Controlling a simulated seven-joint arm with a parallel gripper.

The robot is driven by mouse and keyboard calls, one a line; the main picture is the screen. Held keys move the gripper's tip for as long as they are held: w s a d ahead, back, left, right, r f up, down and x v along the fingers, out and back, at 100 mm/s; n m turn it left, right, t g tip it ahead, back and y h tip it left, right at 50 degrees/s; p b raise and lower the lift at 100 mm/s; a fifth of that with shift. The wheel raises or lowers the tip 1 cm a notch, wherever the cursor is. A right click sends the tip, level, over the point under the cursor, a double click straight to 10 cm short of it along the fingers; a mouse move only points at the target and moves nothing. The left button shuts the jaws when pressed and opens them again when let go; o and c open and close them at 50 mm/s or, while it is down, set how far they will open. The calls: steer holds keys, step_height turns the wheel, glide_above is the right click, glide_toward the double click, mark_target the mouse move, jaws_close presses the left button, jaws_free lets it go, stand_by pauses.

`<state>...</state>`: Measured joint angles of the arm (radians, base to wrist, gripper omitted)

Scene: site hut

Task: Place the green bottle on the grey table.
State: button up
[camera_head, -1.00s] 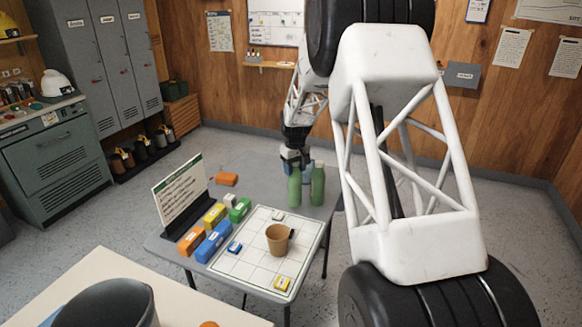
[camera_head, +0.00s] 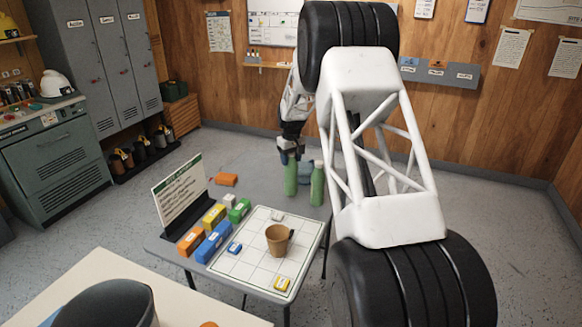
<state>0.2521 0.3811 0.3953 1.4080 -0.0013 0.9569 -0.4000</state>
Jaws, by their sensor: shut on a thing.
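My gripper (camera_head: 290,149) is at the back of the grey table (camera_head: 256,178), shut on the top of a green bottle (camera_head: 291,180). That bottle hangs upright, and its base looks slightly above the tabletop. A second green bottle (camera_head: 317,186) stands upright just to its right, on the table's back right part. The fingertips are small and partly hidden at the bottle's neck.
A gridded white board (camera_head: 258,267) bears a brown cup (camera_head: 277,240) and small blocks. The back middle is bare. My arm hides the area at right.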

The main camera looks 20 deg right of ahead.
mark_target(291, 165)
steer(key=shift+f, duration=1.85)
steer(key=o, duration=1.1)
steer(key=shift+o, duration=0.2)
step_height(291, 165, up, 12)
steer(key=shift+r, duration=0.1)
